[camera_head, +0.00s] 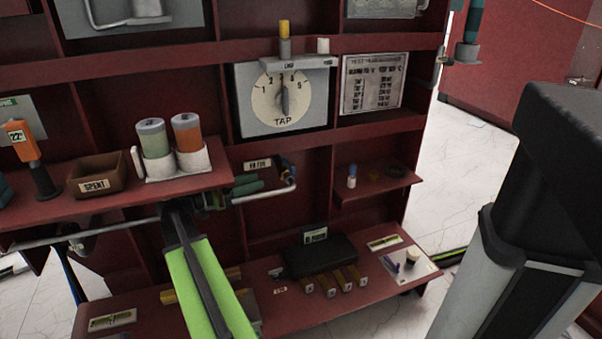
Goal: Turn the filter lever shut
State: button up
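A small label (257,164), seemingly reading "FILTER", is on the red cabinet below the tap dial. Beside it, a small blue and yellow fitting (288,170) sits on a bent grey pipe (268,191); it may be the filter lever, but its handle position is too small to tell. A green cylinder (246,186) lies at the pipe's left. My green arm reaches up from the bottom, and its dark end with my gripper (186,208) is just under the shelf edge, left of the fitting. The fingers cannot be made out against the dark parts there.
The shelf (110,202) above my gripper holds a brown "SPENT" bin (97,175), two capped jars (171,142) and an orange-handled tool (31,155). The lower shelf (225,308) holds a black box (319,255) and brass blocks. A dark column of mine fills the right.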

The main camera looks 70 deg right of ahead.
jog(key=x, duration=1.7)
jog(key=shift+s+d, duration=0.1)
jog(key=shift+s, duration=0.05)
jog(key=shift+c, duration=0.3)
grip_shut()
